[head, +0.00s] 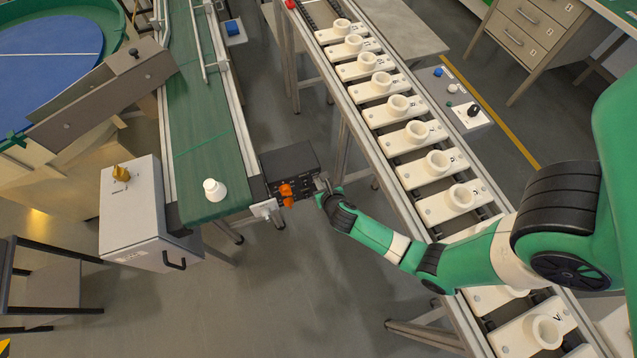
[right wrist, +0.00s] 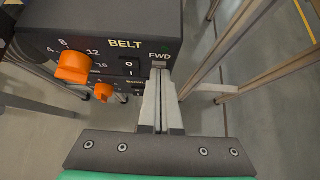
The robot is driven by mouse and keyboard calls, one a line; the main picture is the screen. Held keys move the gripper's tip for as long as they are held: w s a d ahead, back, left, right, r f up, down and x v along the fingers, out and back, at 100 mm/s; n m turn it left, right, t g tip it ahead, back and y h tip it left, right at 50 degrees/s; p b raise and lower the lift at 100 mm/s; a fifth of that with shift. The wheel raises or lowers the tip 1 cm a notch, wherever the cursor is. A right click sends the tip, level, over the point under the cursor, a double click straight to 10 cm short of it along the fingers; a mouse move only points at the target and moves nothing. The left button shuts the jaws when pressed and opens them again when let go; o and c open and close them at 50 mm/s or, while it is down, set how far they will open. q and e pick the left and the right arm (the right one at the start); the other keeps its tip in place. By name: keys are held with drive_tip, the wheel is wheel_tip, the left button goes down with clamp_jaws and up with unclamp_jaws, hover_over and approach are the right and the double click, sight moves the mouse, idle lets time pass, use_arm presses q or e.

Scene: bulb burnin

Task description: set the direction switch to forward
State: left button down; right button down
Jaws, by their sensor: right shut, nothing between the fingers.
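The black belt control box (head: 288,158) hangs at the near end of the green conveyor. In the right wrist view its front panel (right wrist: 110,27) reads BELT, with an FWD label (right wrist: 159,56) at the right. My right gripper (head: 321,183) is at the right side of this panel. In the right wrist view its fingertips (right wrist: 160,72) are closed together, empty, right below the FWD label. They cover most of the direction switch there, so its position and any contact cannot be told. My left gripper is not in view.
A large orange knob (right wrist: 73,67), a smaller orange knob (right wrist: 103,92) and a 0/1 rocker (right wrist: 128,69) sit left of the fingers. A white bulb (head: 214,190) stands on the green belt (head: 200,130). A line of white socket carriers (head: 425,172) runs at the right.

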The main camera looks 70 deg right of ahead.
drive_tip(key=shift+r+p, duration=0.75)
drive_tip(key=shift+p, duration=0.15)
drive_tip(key=shift+a, duration=0.1)
drive_tip(key=p+v, duration=0.9)
drive_tip(key=v, duration=0.4)
drive_tip(key=shift+r, duration=0.2)
drive_tip(key=shift+w, duration=0.1)
